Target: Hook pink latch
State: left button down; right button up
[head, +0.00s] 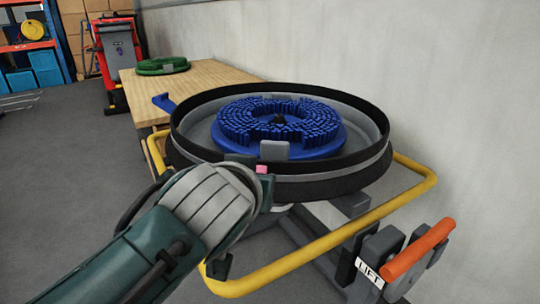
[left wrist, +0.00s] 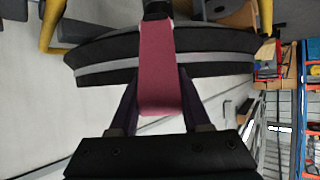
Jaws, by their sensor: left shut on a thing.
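The pink latch (left wrist: 158,70) fills the middle of the left wrist view as a wide flat strip. Its far end meets a dark part at the top of that view. In the head view only a small pink patch (head: 262,169) of it shows at the tub's front rim. My left gripper (left wrist: 157,88) is shut on the latch, one dark finger on each side. In the head view my left arm hides the fingers and most of the latch. The round black tub (head: 330,181) with a grey band is right behind the latch. My right gripper is not in view.
A blue brush disc (head: 318,150) lies inside the tub. A yellow rail (head: 330,246) runs around it, with an orange lift handle (head: 418,250) at the right. A wooden table (head: 205,82) with a green disc (head: 162,65) stands behind. The floor at left is clear.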

pick_arm(q)
jog(key=c, duration=0.8)
grip_release()
jog(key=shift+o, duration=0.9)
jog(key=shift+w+r, duration=0.1)
jog(key=shift+w, duration=0.1)
jog(key=shift+o, duration=1.3)
jog(key=shift+s, duration=0.1)
jog(key=shift+s+r, duration=0.15)
jog(key=shift+s, duration=0.05)
jog(key=p+v, duration=0.4)
jog(key=v, duration=0.5)
jog(key=shift+s, duration=0.15)
